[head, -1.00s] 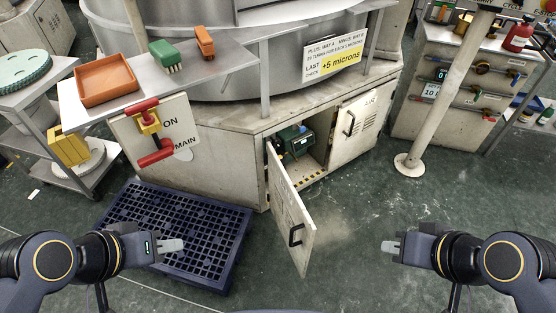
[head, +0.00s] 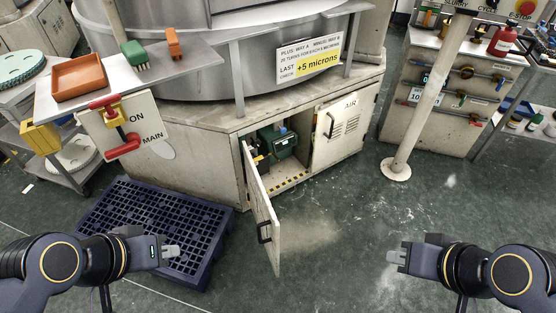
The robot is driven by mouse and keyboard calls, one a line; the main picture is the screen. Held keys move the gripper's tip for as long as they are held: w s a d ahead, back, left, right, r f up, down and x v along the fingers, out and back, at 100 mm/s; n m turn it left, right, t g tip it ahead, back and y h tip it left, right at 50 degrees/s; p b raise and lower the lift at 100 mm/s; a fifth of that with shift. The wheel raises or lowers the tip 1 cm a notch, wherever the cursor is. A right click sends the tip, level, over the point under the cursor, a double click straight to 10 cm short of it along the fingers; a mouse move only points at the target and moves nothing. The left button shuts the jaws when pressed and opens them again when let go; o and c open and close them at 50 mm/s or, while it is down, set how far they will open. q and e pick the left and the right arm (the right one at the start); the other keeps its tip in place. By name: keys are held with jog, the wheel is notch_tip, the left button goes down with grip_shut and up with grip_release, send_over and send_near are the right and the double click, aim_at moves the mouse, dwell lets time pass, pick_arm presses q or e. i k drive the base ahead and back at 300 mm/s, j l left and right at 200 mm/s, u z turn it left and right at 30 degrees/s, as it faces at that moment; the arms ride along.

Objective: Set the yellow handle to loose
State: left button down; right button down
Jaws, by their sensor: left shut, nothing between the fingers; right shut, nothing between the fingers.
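I cannot pick out a yellow handle or a loose marking for certain. Inside the open cabinet, a small yellow part (head: 261,159) sits beside a green motor-like unit (head: 281,143); its shape is too small to tell. A red handle (head: 118,121) with a yellow body is on the white ON/MAIN panel (head: 146,125) at left. Small coloured parts, one yellowish (head: 466,72), sit on rods on the right cabinet. My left gripper (head: 172,251) is shut and empty over the blue pallet's right side. My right gripper (head: 395,256) is shut and empty over clear floor.
The cabinet door (head: 262,212) stands open toward me; the AIR door (head: 338,129) is shut. A blue pallet (head: 160,225) lies at left. A post (head: 412,130) stands at right. An orange tray (head: 78,77) is on the upper shelf. The floor right of the door is clear.

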aim_at(256, 159)
jog(key=i+l, duration=0.1)
jog(key=l, duration=1)
jog(key=i+l, duration=0.15)
jog(key=l, duration=0.35)
jog(key=i+l, duration=0.7)
jog(key=i, duration=0.15)
jog(key=i+j, duration=0.9)
